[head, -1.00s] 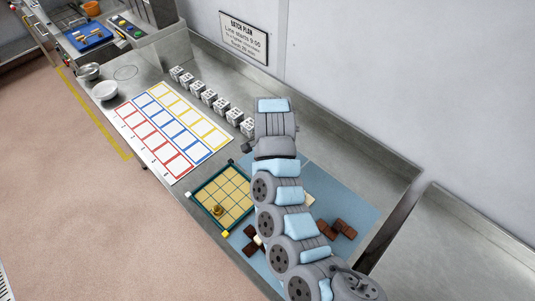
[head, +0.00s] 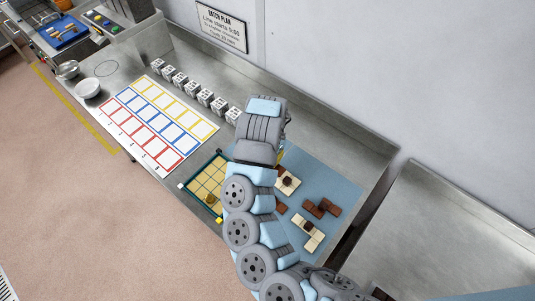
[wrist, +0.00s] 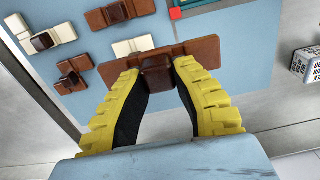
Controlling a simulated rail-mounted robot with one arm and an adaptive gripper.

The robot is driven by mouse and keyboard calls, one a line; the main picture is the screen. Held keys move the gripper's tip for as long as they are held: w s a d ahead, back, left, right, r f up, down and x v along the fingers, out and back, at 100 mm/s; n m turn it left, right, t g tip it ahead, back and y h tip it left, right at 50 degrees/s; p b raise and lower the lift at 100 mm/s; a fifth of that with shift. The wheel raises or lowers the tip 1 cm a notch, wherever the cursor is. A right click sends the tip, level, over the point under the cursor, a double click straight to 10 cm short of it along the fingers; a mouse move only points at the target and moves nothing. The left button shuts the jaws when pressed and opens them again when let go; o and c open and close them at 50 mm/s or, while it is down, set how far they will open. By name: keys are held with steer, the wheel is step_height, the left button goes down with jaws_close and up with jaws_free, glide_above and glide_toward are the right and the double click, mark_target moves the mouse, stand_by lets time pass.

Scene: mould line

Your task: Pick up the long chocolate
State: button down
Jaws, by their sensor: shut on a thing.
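The long chocolate (wrist: 198,50) is a brown bar with a darker raised knob in its middle. In the wrist view it lies across the gap between my fingers, over the blue mat. My gripper (wrist: 160,76) has yellow ribbed fingers with dark inner pads, one on each side of the knob, shut on it. The bar sticks out past both fingertips. I cannot tell whether it touches the mat or hangs just above it. In the head view my arm hides the gripper and the bar.
Other pieces lie close by on the blue mat (head: 340,185): a brown one (wrist: 120,13), a smaller brown one (wrist: 71,77), and a white one with a dark knob (wrist: 45,40). A green-rimmed tray (head: 187,186) and several white dotted cubes (head: 204,97) stand further left.

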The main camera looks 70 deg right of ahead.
steer(key=shift+r+p, duration=2.9)
steer(key=shift+p, duration=0.55)
steer(key=shift+w, duration=0.1)
